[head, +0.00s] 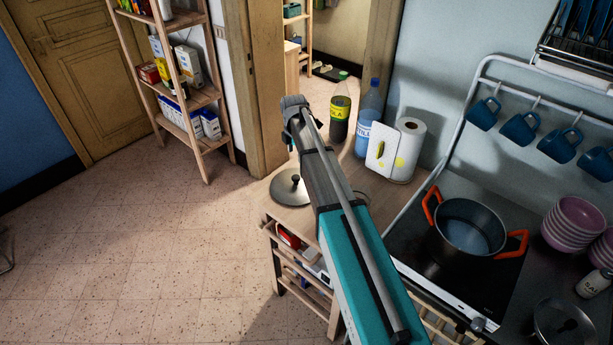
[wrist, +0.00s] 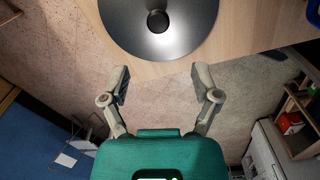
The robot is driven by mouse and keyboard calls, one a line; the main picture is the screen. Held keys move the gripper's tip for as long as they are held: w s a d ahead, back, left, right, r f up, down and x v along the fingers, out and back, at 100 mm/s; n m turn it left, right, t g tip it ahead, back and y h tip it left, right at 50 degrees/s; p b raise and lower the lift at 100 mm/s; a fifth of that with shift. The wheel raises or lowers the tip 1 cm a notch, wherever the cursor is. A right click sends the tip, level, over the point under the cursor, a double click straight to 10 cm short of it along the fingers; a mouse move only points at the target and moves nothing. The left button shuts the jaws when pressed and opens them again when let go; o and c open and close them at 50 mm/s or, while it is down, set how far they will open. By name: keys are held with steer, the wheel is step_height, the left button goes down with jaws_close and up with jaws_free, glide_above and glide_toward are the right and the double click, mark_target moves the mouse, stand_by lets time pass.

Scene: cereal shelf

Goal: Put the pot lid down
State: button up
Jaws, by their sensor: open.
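The pot lid (head: 290,187) is a round metal disc with a dark knob. It lies flat, knob up, on the wooden cart top (head: 287,215), near its left side. In the wrist view the lid (wrist: 180,40) shows at the top, on the wood. My gripper (wrist: 161,82) is open and empty, its two fingers apart and clear of the lid. In the head view my arm covers part of the cart top, and the fingertips cannot be made out.
A pot (head: 470,228) with orange handles sits on the stove to the right. Open floor (head: 130,250) lies to the left.

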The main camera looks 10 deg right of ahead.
steer(key=s+m, duration=2.2)
steer(key=s, duration=0.7)
steer(key=shift+d, duration=0.45)
steer(key=shift+c, duration=1.3)
steer(key=shift+s, duration=0.15)
steer(key=shift+c, duration=0.3)
